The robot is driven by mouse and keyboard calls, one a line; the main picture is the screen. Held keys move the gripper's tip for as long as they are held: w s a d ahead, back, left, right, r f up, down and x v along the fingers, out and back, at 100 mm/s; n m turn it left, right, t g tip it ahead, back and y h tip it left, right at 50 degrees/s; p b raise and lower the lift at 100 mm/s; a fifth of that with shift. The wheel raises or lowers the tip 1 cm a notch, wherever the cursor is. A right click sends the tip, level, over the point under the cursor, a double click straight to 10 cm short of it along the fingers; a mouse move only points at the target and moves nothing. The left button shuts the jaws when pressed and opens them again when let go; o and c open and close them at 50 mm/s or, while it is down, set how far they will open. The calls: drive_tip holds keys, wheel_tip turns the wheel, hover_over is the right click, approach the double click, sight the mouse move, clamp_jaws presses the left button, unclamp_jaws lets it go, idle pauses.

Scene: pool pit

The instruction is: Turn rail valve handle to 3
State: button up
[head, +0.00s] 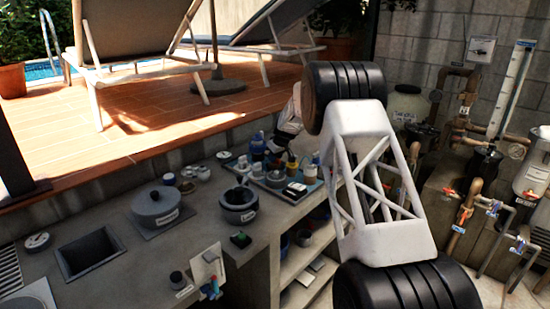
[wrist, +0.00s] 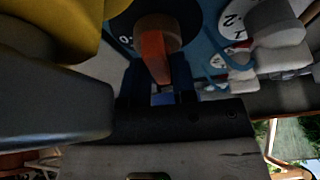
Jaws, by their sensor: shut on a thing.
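The rail valve handle (wrist: 154,48) is an orange-red lever in the middle of the wrist view, on a dark round hub. Around it is a blue plate (wrist: 213,22) with round white number labels. One label (wrist: 232,18) to the right reads 2, and one at the left edge of the hub looks like 0. I cannot make out a 3. My gripper (wrist: 157,76) is shut on the handle, with a dark finger on each side of its lower end. In the head view, the handle cannot be made out behind my arm.
In the wrist view, a yellow part and a dark block crowd the left, and grey fittings (wrist: 275,30) the right. In the head view, a tray of bottles (head: 268,180), a grey lidded pot (head: 157,208) and a sink (head: 90,252) occupy the counter. Pipes (head: 463,215) stand at right.

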idle(0.3)
drive_tip(key=o, duration=0.8)
drive_tip(key=shift+c, duration=0.2)
drive_tip(key=shift+r, duration=0.1)
drive_tip(key=shift+v, duration=3.85)
drive_tip(key=shift+d, duration=0.1)
